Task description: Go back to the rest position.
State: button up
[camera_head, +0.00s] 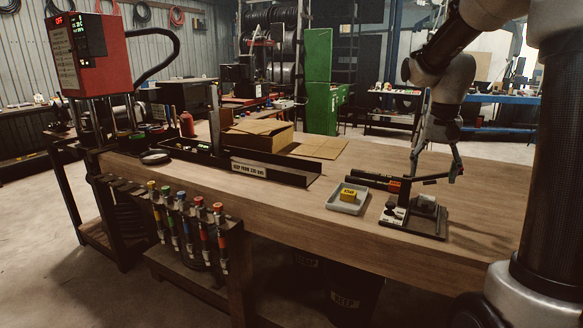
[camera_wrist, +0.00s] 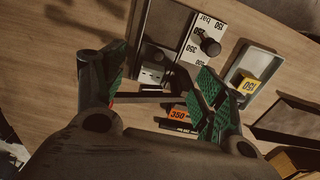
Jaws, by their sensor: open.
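My gripper (camera_head: 434,172) hangs above the right part of the wooden bench in the head view, pointing down. In the wrist view its two green-padded fingers (camera_wrist: 158,90) stand wide apart. A dark bar shows between them, and I cannot tell whether it touches either finger. A black-based fixture (camera_head: 428,232) with a knob and a white panel marked with pressure values (camera_wrist: 205,45) lies below the gripper. Black cylinders with an orange band (camera_head: 394,186) lie beside it; the band reads 350 in the wrist view (camera_wrist: 179,113).
A grey tray (camera_head: 334,207) with a yellow block (camera_head: 348,195) sits left of the fixture. A long black holder (camera_head: 290,177), a cardboard box (camera_head: 258,136) and a red crimper (camera_head: 90,52) stand farther left. Colour-capped tools (camera_head: 186,223) hang at the bench front.

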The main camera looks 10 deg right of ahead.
jog(key=s+a+r+n+t, duration=0.1)
jog(key=s+a+n+t, duration=0.1)
jog(key=s, duration=0.9)
jog(key=s+a+r+n+t, duration=0.1)
jog(key=s+a+n, duration=0.3)
jog(key=s, duration=0.6)
jog(key=shift+s+a+r+n+t, duration=0.2)
jog(key=shift+s+a+n+t, duration=0.2)
jog(key=shift+t, duration=0.2)
